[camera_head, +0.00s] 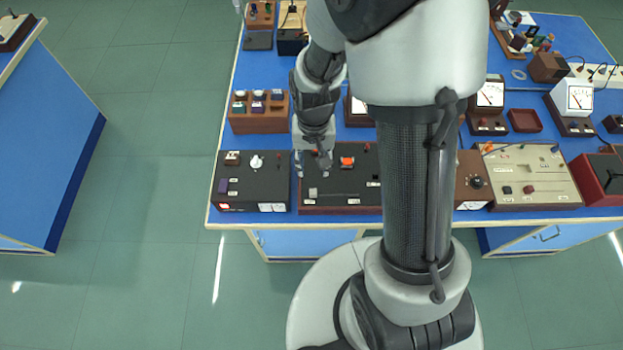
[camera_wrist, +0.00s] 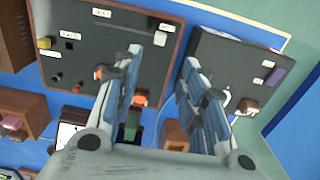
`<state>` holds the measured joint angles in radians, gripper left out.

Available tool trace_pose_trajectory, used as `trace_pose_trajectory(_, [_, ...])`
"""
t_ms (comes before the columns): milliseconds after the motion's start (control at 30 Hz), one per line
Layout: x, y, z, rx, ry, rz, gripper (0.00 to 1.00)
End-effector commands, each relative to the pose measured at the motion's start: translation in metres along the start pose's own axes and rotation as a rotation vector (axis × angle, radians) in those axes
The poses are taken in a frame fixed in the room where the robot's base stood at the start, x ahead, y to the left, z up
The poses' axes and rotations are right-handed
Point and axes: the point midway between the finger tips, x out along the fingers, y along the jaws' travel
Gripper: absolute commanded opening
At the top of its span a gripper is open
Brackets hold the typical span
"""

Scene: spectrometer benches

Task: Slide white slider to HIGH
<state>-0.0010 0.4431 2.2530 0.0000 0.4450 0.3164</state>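The white slider (camera_head: 313,193) is a small pale knob at the left end of a slot on the dark control panel (camera_head: 335,208), near the panel's front edge. My gripper (camera_head: 312,165) is above the panel's left part, farther back than the slider and apart from it. In the wrist view my gripper (camera_wrist: 174,52) has its two fingers spread, with nothing between them. The panel (camera_wrist: 88,40) shows there at the upper left, turned around.
A dark box (camera_head: 255,185) stands close to the left of the panel. An orange-red switch (camera_head: 347,162) sits on the panel, right of my gripper. A brown block with knobs (camera_head: 259,112) stands behind. My own arm hides the panel's right side.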

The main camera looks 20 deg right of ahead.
Motion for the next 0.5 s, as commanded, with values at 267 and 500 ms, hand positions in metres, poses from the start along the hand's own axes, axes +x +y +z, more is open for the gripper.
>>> trace_pose_trajectory(267, [0.065, 0.001, 0.002, -0.001, -0.006, 0.002, 0.38])
trace_pose_trajectory(500, [0.115, 0.001, 0.002, -0.001, -0.004, 0.001, 0.38])
